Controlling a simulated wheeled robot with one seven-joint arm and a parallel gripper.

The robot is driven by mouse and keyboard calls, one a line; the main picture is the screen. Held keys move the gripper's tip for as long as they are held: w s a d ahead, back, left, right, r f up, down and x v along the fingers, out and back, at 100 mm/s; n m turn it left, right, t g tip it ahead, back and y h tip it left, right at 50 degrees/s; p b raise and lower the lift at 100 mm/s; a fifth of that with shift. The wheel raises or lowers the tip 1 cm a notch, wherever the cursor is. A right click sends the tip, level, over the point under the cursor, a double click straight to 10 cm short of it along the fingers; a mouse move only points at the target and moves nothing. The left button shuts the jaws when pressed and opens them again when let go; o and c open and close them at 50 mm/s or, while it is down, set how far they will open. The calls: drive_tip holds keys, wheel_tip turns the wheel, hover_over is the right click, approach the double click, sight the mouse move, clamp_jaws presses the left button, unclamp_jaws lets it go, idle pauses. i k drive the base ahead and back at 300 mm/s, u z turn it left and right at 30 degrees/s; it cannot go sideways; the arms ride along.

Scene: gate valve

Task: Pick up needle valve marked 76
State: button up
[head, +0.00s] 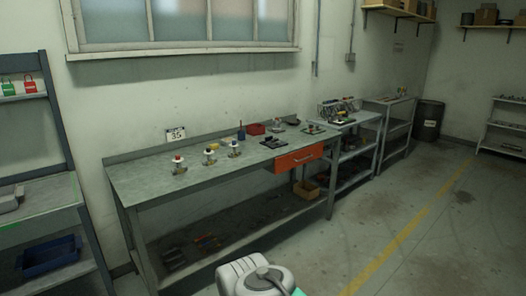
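Three small valves stand in a row on the grey workbench (133,185): a left valve (179,168), a middle valve (209,158) and a right valve (234,150). A white and grey part of my arm shows at the bottom centre, on the floor side of the bench. My gripper's fingers are not in view.
A card reading 35 (176,134) is at the bench's back edge. A shelf unit (47,190) stands left. Floor (420,230) is clear at right.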

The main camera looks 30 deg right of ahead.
sight(235, 153)
drive_tip(key=z, duration=0.65)
drive_tip(key=i, duration=0.9)
drive_tip(key=z, duration=0.45)
drive_tip(key=i, duration=1.1)
drive_tip(key=u, duration=1.05)
drive_tip(key=i, duration=0.75)
drive_tip(key=u, duration=0.9)
drive_tip(key=i, duration=0.55)
drive_tip(key=z, duration=0.05)
